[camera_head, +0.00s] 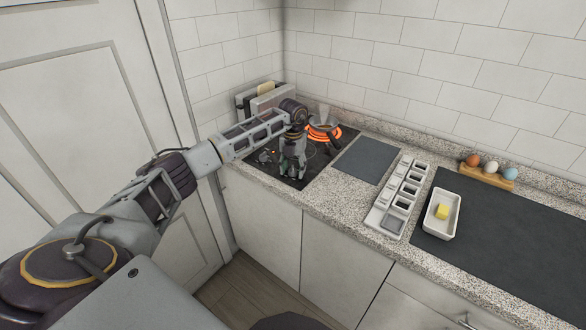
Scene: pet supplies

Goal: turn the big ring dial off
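A black cooktop (312,174) is set into the speckled counter. At its back right, a ring (315,139) glows orange around the base of a small pan or pot. My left arm reaches in from the left, and my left gripper (291,176) points down over the front middle of the cooktop. Its fingers are small and partly overlapped, so I cannot tell their opening or whether they touch anything. Small dark and grey shapes with a reddish spot (273,152) lie left of the gripper. I cannot make out the big ring dial clearly. My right gripper is out of view.
A toaster-like grey appliance (270,98) stands behind the cooktop. To the right are a dark mat (364,160), a white compartment tray (377,218), a white dish (436,228) with a yellow block, and a wooden egg holder (487,179). The dark mat is bare.

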